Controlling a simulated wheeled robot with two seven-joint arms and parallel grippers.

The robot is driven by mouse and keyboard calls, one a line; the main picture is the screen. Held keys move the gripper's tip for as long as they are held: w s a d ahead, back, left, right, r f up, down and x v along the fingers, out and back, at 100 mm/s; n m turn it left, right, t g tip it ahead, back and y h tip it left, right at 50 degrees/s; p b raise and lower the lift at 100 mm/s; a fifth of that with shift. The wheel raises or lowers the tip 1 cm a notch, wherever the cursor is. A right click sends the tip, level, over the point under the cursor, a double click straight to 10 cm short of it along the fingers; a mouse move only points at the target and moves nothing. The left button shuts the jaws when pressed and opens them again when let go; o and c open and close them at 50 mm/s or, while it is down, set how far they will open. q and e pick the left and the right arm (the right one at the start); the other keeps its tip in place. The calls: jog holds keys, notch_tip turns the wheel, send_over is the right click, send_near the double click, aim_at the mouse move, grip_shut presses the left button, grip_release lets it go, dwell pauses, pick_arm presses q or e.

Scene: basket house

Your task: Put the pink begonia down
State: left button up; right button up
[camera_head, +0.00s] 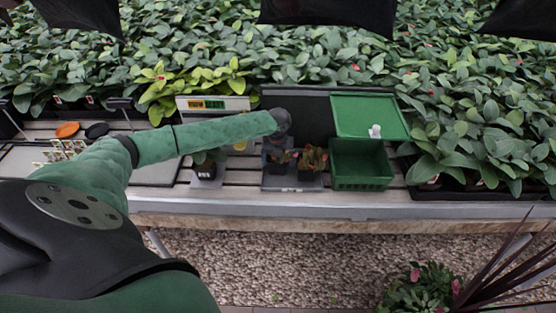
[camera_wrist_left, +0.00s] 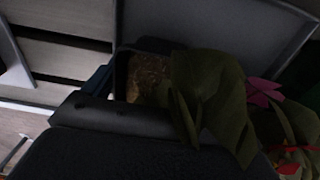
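The pink begonia (camera_head: 278,158) is a small leafy plant in a dark pot, at the far end of my left arm in the head view. In the left wrist view its dark green leaves (camera_wrist_left: 215,95), pink flower (camera_wrist_left: 262,90) and brown soil show close up. My left gripper (camera_head: 276,147) is at this pot and appears shut on it; the fingers are mostly hidden and dark. The pot is over or on a grey tray (camera_head: 290,187); I cannot tell whether it touches. My right gripper is out of view.
A second potted plant (camera_head: 312,160) with reddish-orange leaves stands close to the right. A green crate (camera_head: 361,183) is further right, with a green lid (camera_head: 369,110) behind it. Another dark-potted plant (camera_head: 206,164) stands to the left. Dense foliage fills the back.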

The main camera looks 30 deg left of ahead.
aim_at(278, 159)
pick_arm(q)
jog(key=shift+r, duration=0.65)
notch_tip(278, 159, up, 11)
jog(key=b, duration=0.3)
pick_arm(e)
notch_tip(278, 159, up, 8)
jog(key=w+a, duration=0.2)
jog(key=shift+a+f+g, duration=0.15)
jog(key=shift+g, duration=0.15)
